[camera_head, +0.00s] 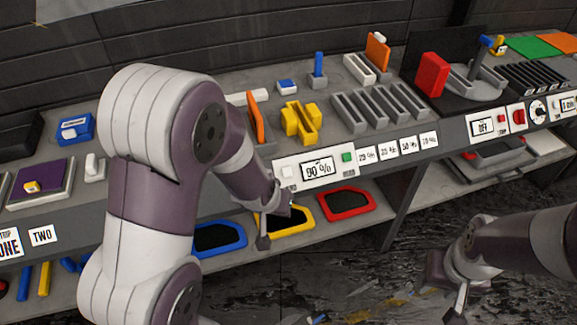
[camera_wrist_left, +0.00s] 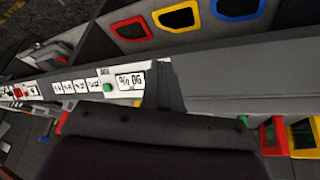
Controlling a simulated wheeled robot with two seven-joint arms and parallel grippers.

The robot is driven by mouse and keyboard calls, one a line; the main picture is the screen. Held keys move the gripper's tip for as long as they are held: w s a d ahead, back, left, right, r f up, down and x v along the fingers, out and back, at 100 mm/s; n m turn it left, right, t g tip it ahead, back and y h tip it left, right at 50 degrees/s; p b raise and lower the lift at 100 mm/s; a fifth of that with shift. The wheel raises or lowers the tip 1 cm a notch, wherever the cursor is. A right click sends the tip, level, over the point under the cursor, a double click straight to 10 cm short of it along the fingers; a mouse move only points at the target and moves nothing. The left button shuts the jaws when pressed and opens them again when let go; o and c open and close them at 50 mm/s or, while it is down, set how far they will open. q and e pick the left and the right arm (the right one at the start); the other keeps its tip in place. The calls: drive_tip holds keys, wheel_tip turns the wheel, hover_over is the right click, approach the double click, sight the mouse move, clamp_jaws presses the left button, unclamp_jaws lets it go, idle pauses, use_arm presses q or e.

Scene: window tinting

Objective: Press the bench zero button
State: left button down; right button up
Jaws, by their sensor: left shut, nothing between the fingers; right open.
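A white meter panel (camera_head: 300,170) on the bench's front edge has a display reading about 90 %. A green button (camera_head: 347,157) is right of the display and a pale square button (camera_head: 287,172) is left of it. The lettering by the buttons is too small to read, so I cannot tell which is zero. The green button also shows in the left wrist view (camera_wrist_left: 107,87). My left gripper (camera_head: 272,226) is shut and empty, in front of and below the panel, apart from the buttons. My right gripper (camera_head: 452,290) is open and empty at lower right, partly cut off.
Blue, yellow and red framed trays (camera_head: 345,203) sit below the bench front. Grey slotted racks (camera_head: 378,107), a yellow block (camera_head: 299,121) and an orange-handled tool (camera_head: 256,120) stand on top behind the panel. Free air lies before the bench front.

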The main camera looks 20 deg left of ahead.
sight(288, 175)
use_arm(q)
drive_tip(key=w+d+n+t+p, duration=0.2)
drive_tip(key=w+t+p, duration=0.4)
drive_tip(key=w+t, duration=0.4)
drive_tip(key=shift+f+t, duration=0.25)
drive_tip(key=shift+t, duration=0.15)
use_arm(e)
wheel_tip(288, 175, up, 7)
drive_tip(key=shift+r, duration=0.2)
use_arm(q)
drive_tip(key=shift+w, duration=0.2)
use_arm(e)
drive_tip(key=shift+a, duration=0.1)
use_arm(q)
drive_tip(key=shift+w+a+f+b, duration=0.55)
drive_tip(key=shift+w+f+b, duration=0.3)
drive_tip(key=shift+f+b, duration=0.25)
drive_tip(key=shift+w+a+f+b, duration=0.6)
drive_tip(key=shift+w+f+b, duration=0.35)
drive_tip(key=shift+b, duration=0.25)
drive_tip(key=shift+w+a+f+b, duration=0.55)
drive_tip(key=shift+w+f+b, duration=0.25)
drive_tip(key=shift+f+b, duration=0.35)
use_arm(e)
wheel_tip(288, 175, down, 7)
use_arm(q)
drive_tip(key=shift+r, duration=0.1)
